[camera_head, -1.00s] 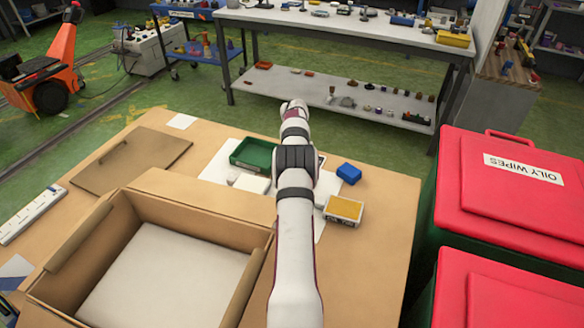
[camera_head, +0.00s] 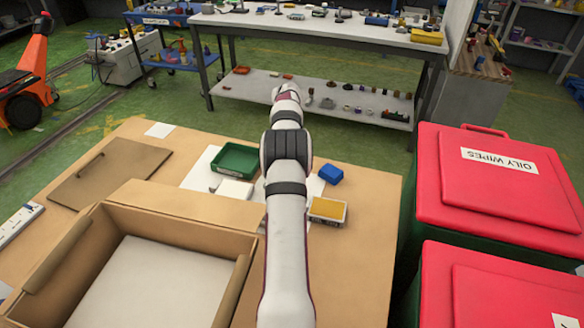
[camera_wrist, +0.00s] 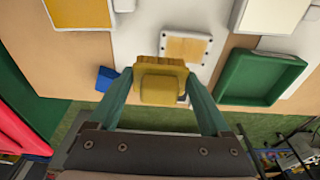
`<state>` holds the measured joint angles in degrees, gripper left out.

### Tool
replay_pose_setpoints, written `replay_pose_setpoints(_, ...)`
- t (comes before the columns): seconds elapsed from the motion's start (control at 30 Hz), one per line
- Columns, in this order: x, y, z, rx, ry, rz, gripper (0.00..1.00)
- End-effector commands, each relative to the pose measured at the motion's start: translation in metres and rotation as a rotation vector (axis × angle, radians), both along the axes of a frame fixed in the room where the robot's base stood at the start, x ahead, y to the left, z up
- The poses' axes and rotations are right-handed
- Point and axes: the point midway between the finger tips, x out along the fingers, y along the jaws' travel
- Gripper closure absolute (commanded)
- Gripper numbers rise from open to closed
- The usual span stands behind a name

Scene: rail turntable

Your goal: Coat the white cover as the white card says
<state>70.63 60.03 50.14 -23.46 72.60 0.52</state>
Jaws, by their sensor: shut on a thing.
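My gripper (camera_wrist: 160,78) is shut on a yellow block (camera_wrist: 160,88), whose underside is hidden. In the wrist view, a white plate (camera_wrist: 206,48) with dark corner dots and an orange-tan middle lies just beyond the block; I cannot tell whether they touch. In the head view my arm hides the gripper and this plate. A plain white block (camera_head: 234,191), perhaps the cover, lies by the green tray (camera_head: 254,171); it also shows in the wrist view (camera_wrist: 270,15). A white box with a yellow-orange pad (camera_head: 327,209) is right of my arm. A blank white card (camera_head: 159,130) lies at the back left.
A blue block (camera_head: 331,174) stands right of my arm. A large open cardboard box (camera_head: 190,205) fills the table's near left, with a brown board (camera_head: 110,172) behind it. Red-lidded bins (camera_head: 500,180) stand right of the table. The table's right front is clear.

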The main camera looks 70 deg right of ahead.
Motion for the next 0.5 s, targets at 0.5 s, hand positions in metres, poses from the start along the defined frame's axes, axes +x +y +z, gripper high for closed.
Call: replay_pose_setpoints(0.5,0.000,0.000,0.021,0.000,-0.001,0.000,0.63)
